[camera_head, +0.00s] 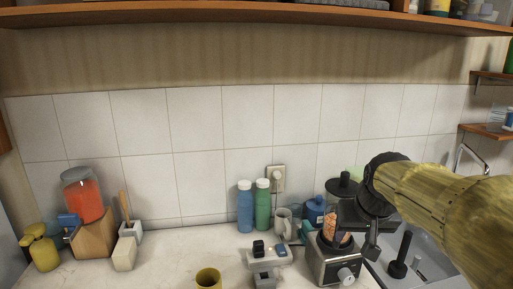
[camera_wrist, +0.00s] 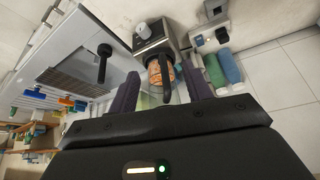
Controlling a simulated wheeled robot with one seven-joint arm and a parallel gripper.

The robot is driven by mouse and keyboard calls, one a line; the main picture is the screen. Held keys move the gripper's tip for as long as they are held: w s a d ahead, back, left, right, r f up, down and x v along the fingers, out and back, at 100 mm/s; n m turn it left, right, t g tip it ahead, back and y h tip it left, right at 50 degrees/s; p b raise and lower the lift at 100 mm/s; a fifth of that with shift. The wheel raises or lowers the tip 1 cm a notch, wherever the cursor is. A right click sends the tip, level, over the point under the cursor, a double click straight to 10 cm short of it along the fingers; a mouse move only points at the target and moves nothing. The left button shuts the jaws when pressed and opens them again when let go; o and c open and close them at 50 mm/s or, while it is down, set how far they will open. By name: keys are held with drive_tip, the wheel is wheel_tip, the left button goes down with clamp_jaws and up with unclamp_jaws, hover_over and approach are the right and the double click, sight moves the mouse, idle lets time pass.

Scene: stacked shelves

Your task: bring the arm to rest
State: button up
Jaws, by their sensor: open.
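My arm (camera_head: 430,205), with a yellowish patterned sleeve, reaches in from the right in the head view. My gripper (camera_head: 358,236) hangs dark at its end, over the right part of the counter and in front of the blender (camera_head: 333,265). In the wrist view my gripper (camera_wrist: 163,88) has its two dark fingers spread, with nothing held. The blender (camera_wrist: 153,35) shows between and beyond the fingers, with orange contents in its jar. I cannot tell how far the fingers are from it, and part of it is hidden.
A wooden shelf (camera_head: 230,14) spans the top. Blue (camera_head: 245,207) and green (camera_head: 263,206) bottles stand by the wall, with a yellow cup (camera_head: 208,279) at the front. A sink (camera_head: 425,262) lies right. A red-filled jar (camera_head: 84,197) stands left; the left-middle counter is mostly clear.

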drive_tip(key=s+a+f+g, duration=0.1)
drive_tip(key=s+a+f, duration=0.1)
drive_tip(key=f, duration=0.4)
drive_tip(key=s+a+f+g, duration=0.1)
drive_tip(key=s+a+f, duration=0.1)
drive_tip(key=s+f, duration=0.3)
drive_tip(key=s+a+f+n, duration=0.1)
drive_tip(key=s+f, duration=0.3)
drive_tip(key=f, duration=0.5)
drive_tip(key=shift+a+g+p, duration=0.35)
drive_tip(key=shift+a+g, duration=0.05)
drive_tip(key=shift+a, duration=0.05)
idle(0.3)
